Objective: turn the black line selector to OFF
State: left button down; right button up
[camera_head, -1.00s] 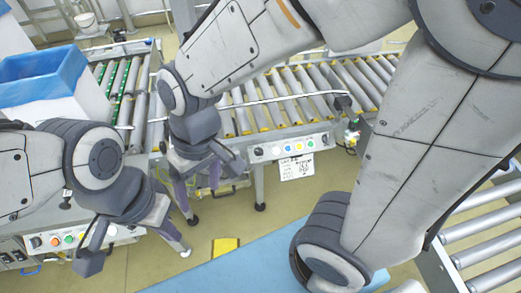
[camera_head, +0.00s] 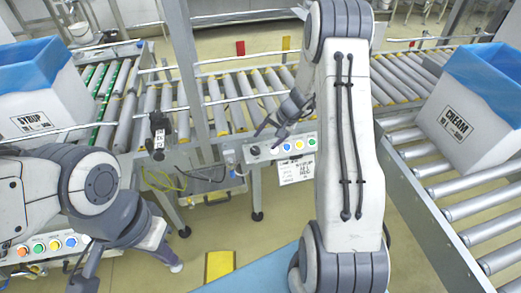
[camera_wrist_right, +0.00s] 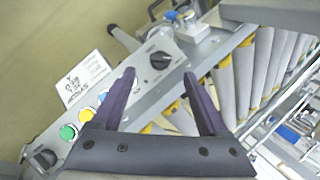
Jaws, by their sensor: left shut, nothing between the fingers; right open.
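The black line selector (camera_head: 254,150) is a round knob at the left end of the grey control panel under the middle conveyor. In the right wrist view the knob (camera_wrist_right: 160,60) sits just beyond and between my fingertips, with small markings around it that I cannot read. My right gripper (camera_head: 273,130) is open above the panel near the knob; its two purple fingers (camera_wrist_right: 159,76) are apart and empty. I see no contact with the knob. My left gripper (camera_head: 168,260) is shut and empty at the lower left, away from this panel.
Blue, yellow and green buttons (camera_wrist_right: 87,115) and another dark knob (camera_wrist_right: 45,158) share the panel. A white label (camera_head: 295,169) hangs below it. A second button panel (camera_head: 45,245) is at lower left. A CREAM box (camera_head: 459,125) and a SYRUP box (camera_head: 35,115) stand on side conveyors.

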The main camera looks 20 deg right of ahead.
aim_at(257, 151)
jog(key=x, duration=0.7)
jog(key=shift+w+a+f+b, duration=0.1)
jog(key=shift+a+f+b, duration=0.1)
jog(key=shift+b, duration=0.1)
grip_shut()
